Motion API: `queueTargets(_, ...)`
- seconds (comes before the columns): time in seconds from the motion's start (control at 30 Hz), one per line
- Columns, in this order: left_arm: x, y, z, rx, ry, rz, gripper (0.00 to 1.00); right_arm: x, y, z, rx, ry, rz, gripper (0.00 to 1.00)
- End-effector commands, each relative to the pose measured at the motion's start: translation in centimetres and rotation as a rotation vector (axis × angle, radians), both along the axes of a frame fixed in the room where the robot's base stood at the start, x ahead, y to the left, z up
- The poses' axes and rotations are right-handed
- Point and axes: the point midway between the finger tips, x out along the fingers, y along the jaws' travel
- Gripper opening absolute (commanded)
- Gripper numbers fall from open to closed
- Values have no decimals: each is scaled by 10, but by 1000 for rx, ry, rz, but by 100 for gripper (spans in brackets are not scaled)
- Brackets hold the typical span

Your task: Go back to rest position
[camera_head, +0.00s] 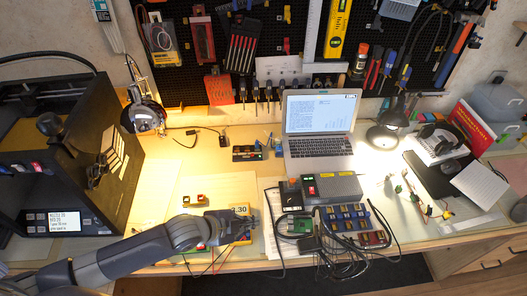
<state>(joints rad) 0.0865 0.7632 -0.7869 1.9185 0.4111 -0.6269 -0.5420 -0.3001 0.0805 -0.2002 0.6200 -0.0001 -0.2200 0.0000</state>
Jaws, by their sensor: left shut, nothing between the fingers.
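My left arm comes in from the bottom left, and my left gripper (246,226) is over the front middle of the workbench (165,190). Its fingers look shut with nothing between them. It is above or beside a yellow multimeter (240,210) whose display reads 30, and partly covers it; I cannot tell whether they touch. Red and black leads show below the arm. My right gripper is not in view.
An open laptop (319,145) stands at the back middle. A grey box (332,188) with cables and a parts tray lies right of my gripper. A black 3D printer (85,175) stands at the left. A lamp (386,135) and pegboard (185,85) are behind.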

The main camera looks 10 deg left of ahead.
Motion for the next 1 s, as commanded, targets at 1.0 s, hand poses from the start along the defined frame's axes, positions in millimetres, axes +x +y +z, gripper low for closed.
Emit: queueTargets(1.0,-175,75,44,-182,585,1143,0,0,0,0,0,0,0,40)
